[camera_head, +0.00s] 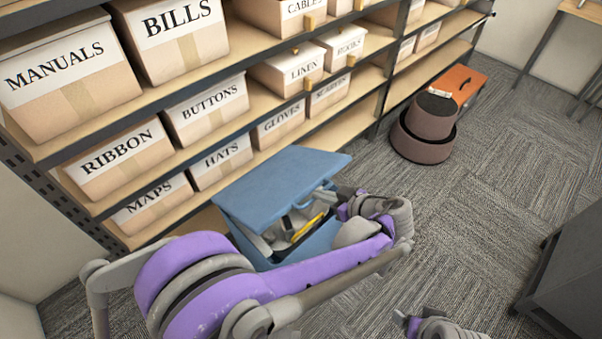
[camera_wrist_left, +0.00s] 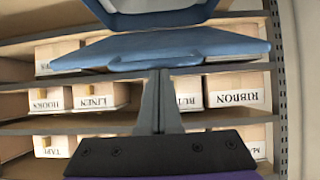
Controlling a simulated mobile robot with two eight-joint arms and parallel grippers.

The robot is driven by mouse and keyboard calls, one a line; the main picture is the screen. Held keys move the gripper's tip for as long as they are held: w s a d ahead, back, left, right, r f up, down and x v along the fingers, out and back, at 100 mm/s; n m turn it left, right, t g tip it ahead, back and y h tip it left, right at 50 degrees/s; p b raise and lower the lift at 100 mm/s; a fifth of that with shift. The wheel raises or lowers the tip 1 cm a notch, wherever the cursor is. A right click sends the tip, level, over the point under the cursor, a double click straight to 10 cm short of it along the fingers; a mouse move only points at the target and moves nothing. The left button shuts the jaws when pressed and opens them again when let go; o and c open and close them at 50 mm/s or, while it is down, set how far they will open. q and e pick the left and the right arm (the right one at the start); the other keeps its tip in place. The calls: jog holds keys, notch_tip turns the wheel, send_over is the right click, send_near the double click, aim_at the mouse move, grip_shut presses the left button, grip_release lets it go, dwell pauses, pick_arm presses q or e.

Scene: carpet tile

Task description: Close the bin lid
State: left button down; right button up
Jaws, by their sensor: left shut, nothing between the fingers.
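The blue bin (camera_head: 318,243) stands on the carpet in front of the shelves. Its blue lid (camera_head: 282,184) is raised, tilted above the opening, and the contents show beneath it. In the left wrist view the lid (camera_wrist_left: 165,46) spans the upper part, with the bin (camera_wrist_left: 150,20) at the top edge. My left gripper (camera_head: 332,190) is at the lid's right edge in the head view; its shut, empty fingers (camera_wrist_left: 158,76) reach the lid in the wrist view. I cannot tell if they touch. My right gripper (camera_head: 404,320) shows only partly at the bottom.
Shelves with labelled boxes (camera_head: 118,160) stand directly behind the bin. Round brown containers (camera_head: 428,128) and an orange case (camera_head: 458,84) are at the back right. A dark grey cabinet (camera_head: 570,275) is at the right. Carpet (camera_head: 480,220) between them is clear.

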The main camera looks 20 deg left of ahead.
pick_arm(q)
jog(key=s+d+f+b, duration=0.1)
jog(key=f+b, duration=0.3)
jog(key=f, duration=0.6)
jog(key=s+d+f+b, duration=0.2)
jog(key=d+f+b, duration=0.2)
jog(key=f, duration=0.6)
jog(key=shift+d+f+b, duration=0.2)
jog(key=shift+d+b, duration=0.1)
pick_arm(e)
notch_tip(320, 180, down, 10)
jog(key=w, duration=0.1)
jog(key=shift+w, duration=0.2)
